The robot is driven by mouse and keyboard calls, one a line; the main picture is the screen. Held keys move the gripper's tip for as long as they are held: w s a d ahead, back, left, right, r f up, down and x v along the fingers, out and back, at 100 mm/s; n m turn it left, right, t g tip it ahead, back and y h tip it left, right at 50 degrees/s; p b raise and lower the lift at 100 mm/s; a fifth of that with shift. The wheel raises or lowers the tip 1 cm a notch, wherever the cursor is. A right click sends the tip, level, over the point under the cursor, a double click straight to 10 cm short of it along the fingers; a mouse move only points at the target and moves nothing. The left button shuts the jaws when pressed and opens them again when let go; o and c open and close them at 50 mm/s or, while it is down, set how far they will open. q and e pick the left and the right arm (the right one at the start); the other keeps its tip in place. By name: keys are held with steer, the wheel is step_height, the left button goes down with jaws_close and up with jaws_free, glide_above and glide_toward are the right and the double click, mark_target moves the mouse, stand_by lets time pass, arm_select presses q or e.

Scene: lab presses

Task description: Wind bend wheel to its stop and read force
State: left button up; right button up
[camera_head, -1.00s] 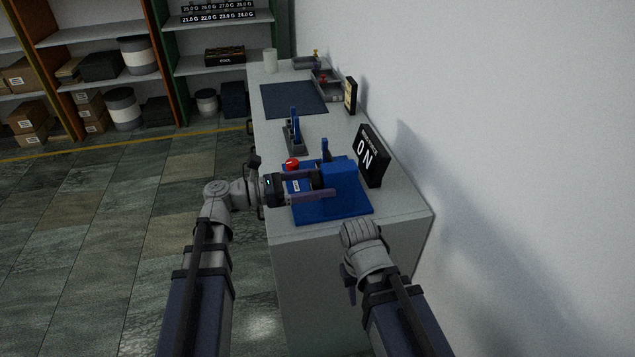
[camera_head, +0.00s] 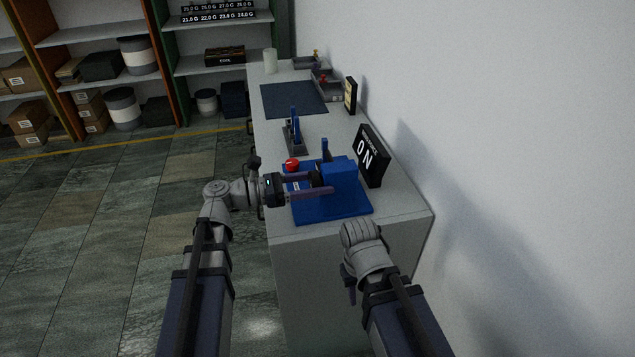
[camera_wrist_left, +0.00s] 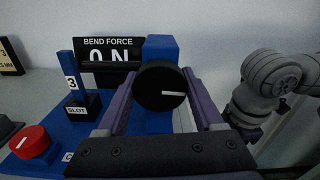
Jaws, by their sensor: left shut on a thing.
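The blue bend press (camera_head: 338,180) stands on the near end of the bench. Its black round wheel (camera_wrist_left: 161,86) has a white mark, which lies nearly level in the left wrist view. My left gripper (camera_head: 318,190) comes in from the left and is shut on the wheel, one purple finger on each side. The bend force display (camera_head: 370,157) behind the press reads 0 N; it also shows in the left wrist view (camera_wrist_left: 108,50), partly covered. My right arm is bent at the bench's near edge; its gripper fingers are hidden.
A red button (camera_head: 292,164) sits on the press base, with a blue post marked 3 (camera_wrist_left: 71,75) by a SLOT label. Another blue fixture (camera_head: 294,138), a dark mat (camera_head: 293,99) and trays (camera_head: 326,86) lie farther back. The wall is close on the right.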

arm_select(q)
steer(key=m, duration=0.4)
steer(key=o, duration=1.4)
steer(key=shift+v, duration=3.95)
